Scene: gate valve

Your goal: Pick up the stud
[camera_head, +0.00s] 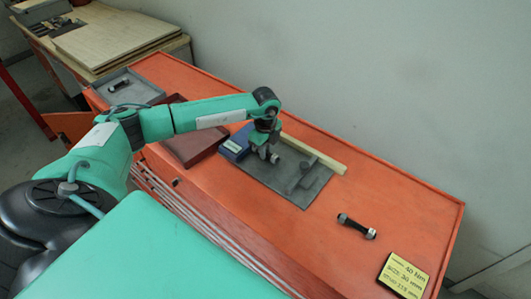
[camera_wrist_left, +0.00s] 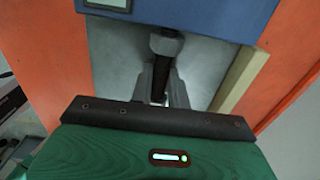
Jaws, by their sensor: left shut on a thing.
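My left gripper (camera_head: 266,154) is over the grey mat (camera_head: 290,196) beside the blue box (camera_head: 236,146). In the left wrist view, its fingers (camera_wrist_left: 161,88) are shut on a dark stud (camera_wrist_left: 166,46) with a grey nut at its far end. In the head view, only a small end of this stud (camera_head: 274,158) shows by the fingertips; whether it touches the mat is unclear. Another dark stud with nuts (camera_head: 357,227) lies on the orange bench top, and one more (camera_head: 119,85) lies in the grey tray (camera_head: 143,96). My right gripper is not in view.
A grey T-shaped piece (camera_head: 304,172) is on the mat, with a pale wooden strip (camera_head: 325,160) behind. A dark red tray (camera_head: 190,148) is left of the blue box. A yellow note (camera_head: 405,275) is at the lower right. The bench top (camera_head: 400,205) around the loose stud is clear.

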